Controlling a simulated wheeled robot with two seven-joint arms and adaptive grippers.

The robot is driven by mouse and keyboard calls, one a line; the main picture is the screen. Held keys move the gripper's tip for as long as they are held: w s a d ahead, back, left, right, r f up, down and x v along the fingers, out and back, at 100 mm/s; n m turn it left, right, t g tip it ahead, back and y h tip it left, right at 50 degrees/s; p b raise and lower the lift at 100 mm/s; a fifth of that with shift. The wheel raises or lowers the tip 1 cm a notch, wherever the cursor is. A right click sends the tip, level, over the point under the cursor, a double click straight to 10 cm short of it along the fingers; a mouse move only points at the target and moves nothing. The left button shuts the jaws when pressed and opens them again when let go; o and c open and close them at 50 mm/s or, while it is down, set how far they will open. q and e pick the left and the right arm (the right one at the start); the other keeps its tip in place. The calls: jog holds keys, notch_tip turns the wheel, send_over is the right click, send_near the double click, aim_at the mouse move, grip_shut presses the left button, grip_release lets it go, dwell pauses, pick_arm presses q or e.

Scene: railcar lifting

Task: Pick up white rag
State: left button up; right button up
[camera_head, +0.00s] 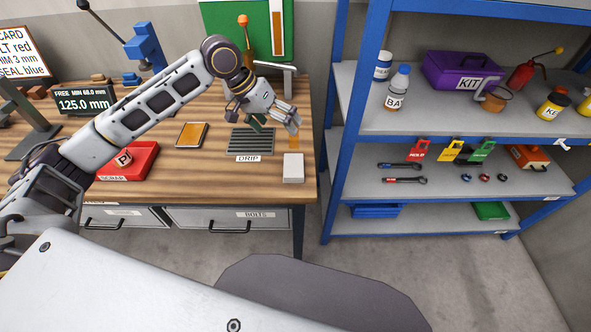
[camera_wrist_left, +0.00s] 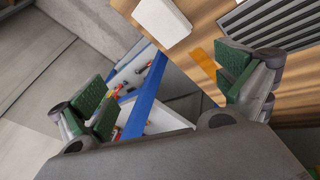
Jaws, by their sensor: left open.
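The white rag (camera_head: 293,168) is a small pale block-like pad near the front right corner of the wooden workbench (camera_head: 225,185). It also shows at the top of the left wrist view (camera_wrist_left: 162,20). My left gripper (camera_head: 277,124) is above the bench, behind and slightly left of the rag in the head view. In the left wrist view its two green-padded fingers (camera_wrist_left: 168,92) are wide apart with nothing between them. The rag lies beyond the fingers, apart from them. My right gripper is in neither view.
A grey slotted drip tray (camera_head: 252,141) lies left of the rag, with an orange patch (camera_head: 294,140) behind the rag. A red scrap tray (camera_head: 128,160) and an orange-topped pad (camera_head: 191,135) are further left. A blue shelf unit (camera_head: 335,170) stands right of the bench across a gap.

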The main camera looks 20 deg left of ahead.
pick_arm(q)
jog(key=shift+s+a+f+m+g+y, duration=0.2)
jog(key=shift+s+m, duration=0.15)
jog(key=shift+m, duration=1.7)
jog(key=shift+s+a+f+m+g+y, duration=0.1)
jog(key=shift+s+m+g, duration=0.2)
jog(key=shift+m, duration=1.7)
jog(key=shift+s+a+f+m+g+y, duration=0.15)
jog(key=shift+s+m, duration=0.25)
jog(key=shift+m, duration=1.65)
jog(key=shift+f, duration=0.1)
send_over(293, 165)
jog(key=a, duration=0.2)
jog(key=shift+s+a+f, duration=0.1)
jog(key=shift+s+f, duration=0.1)
jog(key=shift+f, duration=1.75)
jog(key=shift+s+f, duration=0.2)
jog(key=shift+f, duration=1.7)
jog(key=shift+f, duration=0.1)
jog(key=shift+x, duration=2.5)
jog(key=shift+w, duration=0.15)
